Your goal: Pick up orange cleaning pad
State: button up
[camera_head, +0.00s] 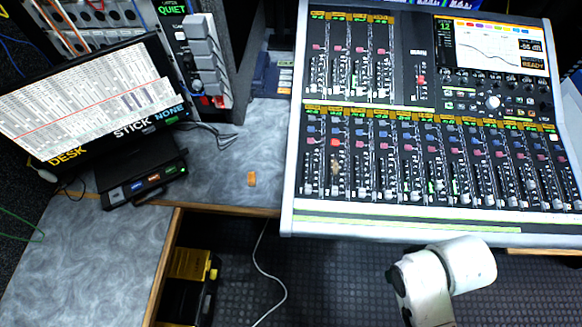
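A small orange block (252,178), which looks like the cleaning pad, lies on the grey marbled counter (225,165). It sits near the counter's front edge, between the monitor and the large mixing console (400,222). Nothing touches or covers it. White links of my arm show at the lower right, in front of the console. My gripper is not in view.
A monitor (85,100) and a small black box (145,178) with lit buttons stand left. A thin cable lies behind the pad's left side. A yellow-and-black case (190,275) and a white cable (268,275) are below the counter. Counter around the pad is clear.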

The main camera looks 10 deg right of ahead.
aim_at(252, 176)
jog(key=i+u, duration=0.4)
jog(key=i+l+u, duration=0.15)
jog(key=u, duration=0.2)
jog(key=i+l+u, duration=0.2)
jog(key=u, duration=0.2)
jog(key=i, duration=0.05)
